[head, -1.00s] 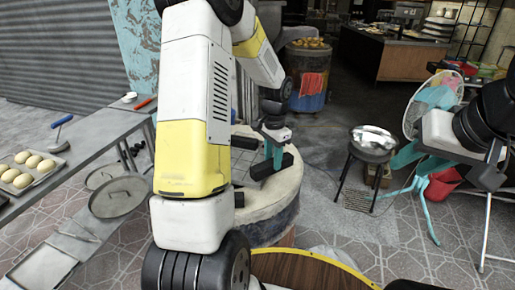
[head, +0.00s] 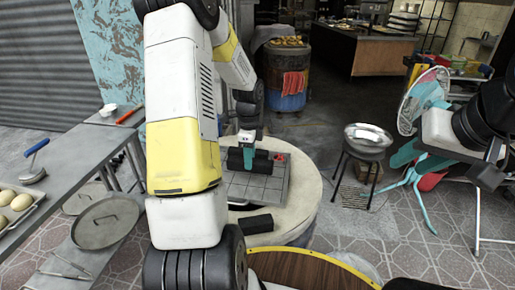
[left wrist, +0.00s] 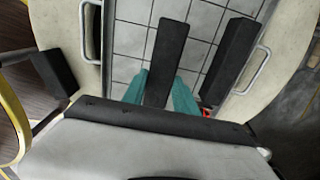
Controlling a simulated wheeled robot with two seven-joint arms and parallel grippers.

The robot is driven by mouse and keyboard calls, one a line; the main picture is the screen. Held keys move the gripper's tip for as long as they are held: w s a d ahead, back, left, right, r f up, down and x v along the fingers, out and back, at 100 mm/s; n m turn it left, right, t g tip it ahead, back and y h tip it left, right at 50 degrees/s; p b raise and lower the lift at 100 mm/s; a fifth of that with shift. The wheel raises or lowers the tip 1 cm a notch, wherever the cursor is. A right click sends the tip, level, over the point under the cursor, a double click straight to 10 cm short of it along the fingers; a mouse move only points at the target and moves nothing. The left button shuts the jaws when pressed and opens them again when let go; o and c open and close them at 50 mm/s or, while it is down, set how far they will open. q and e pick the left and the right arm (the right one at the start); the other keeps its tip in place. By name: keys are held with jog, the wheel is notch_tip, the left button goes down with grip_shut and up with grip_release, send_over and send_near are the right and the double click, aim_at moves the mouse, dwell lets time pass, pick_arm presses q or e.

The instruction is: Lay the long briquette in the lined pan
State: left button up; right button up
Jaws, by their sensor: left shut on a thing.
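The pan (head: 268,190), lined with a pale grid of tiles, sits on top of the round barrel oven (head: 305,205); it also shows in the left wrist view (left wrist: 130,62). My left gripper (head: 247,157) is shut on a long dark briquette (left wrist: 167,55), one teal finger on each side, over the pan's back part. Whether the briquette touches the lining I cannot tell. A second dark briquette (left wrist: 230,58) lies beside it, along the pan's far side. Another dark briquette (head: 255,223) rests on the oven's near rim. My right gripper (head: 416,158) is open and empty, far right.
A side table (head: 85,150) with a bun tray (head: 22,212) stands left. A stool with a metal bowl (head: 368,138) stands right of the oven. A pan handle (left wrist: 255,72) rises near the second briquette.

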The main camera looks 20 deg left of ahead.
pick_arm(q)
jog(key=w+a, duration=0.2)
jog(key=w, duration=0.1)
jog(key=w+a, duration=0.1)
jog(key=w, duration=0.1)
jog(key=shift+a+f, duration=0.25)
jog(key=shift+a, duration=0.15)
jog(key=shift+w+a+f, duration=0.15)
jog(key=shift+a+f, duration=0.05)
jog(key=shift+f, duration=1.6)
jog(key=shift+f, duration=0.15)
jog(key=o, duration=0.8)
jog(key=shift+c, duration=0.2)
